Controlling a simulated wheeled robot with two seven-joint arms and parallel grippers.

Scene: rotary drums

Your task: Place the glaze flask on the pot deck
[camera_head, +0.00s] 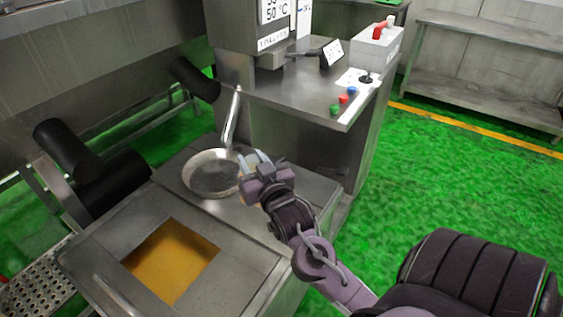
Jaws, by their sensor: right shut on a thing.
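My right gripper (252,161) reaches in from the lower right and is shut, its pale fingertips beside the right rim of a round metal pan. What it holds is mostly hidden behind the gripper and wrist; only a small orange-tan patch shows below the fingers, and I take it to be the glaze flask. I cannot tell whether it touches the surface below. The pot deck appears to be the flat steel top (310,184) under the pan and gripper. My left gripper is not in view.
The metal pan (212,174) has a long handle rising toward the back. A square opening with orange liquid (172,262) lies in front. A steel machine with coloured buttons (344,99) stands behind. Dark rollers (68,150) stick out at left. Green floor is clear at right.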

